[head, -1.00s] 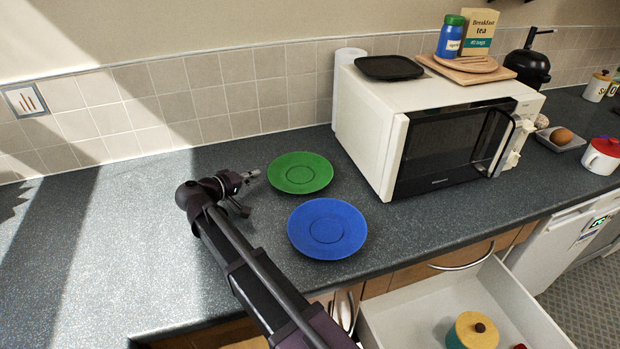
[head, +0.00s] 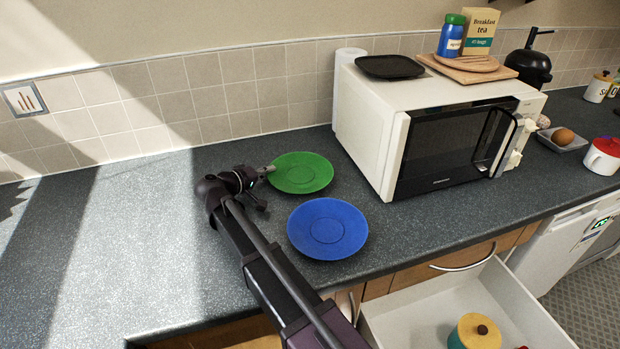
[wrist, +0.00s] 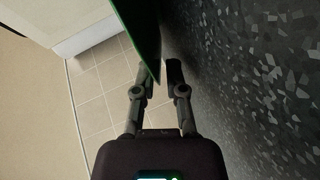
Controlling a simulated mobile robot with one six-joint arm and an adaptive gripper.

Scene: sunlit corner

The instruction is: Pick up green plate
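The green plate (head: 302,173) lies on the dark worktop, left of the microwave and behind the blue plate. My gripper (head: 269,169) is at its left rim, low over the worktop. In the wrist view the green plate (wrist: 142,30) is seen edge-on, its rim reaching to the fingertips. My gripper there (wrist: 160,72) is open, with a narrow gap between the fingers. The rim appears to be at or between the tips; I cannot tell whether it touches either finger.
The blue plate (head: 328,229) lies in front of the green one, to the right of my arm. The white microwave (head: 375,128) stands at the right. An open drawer (head: 400,321) juts out below the worktop. The worktop at the left is clear.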

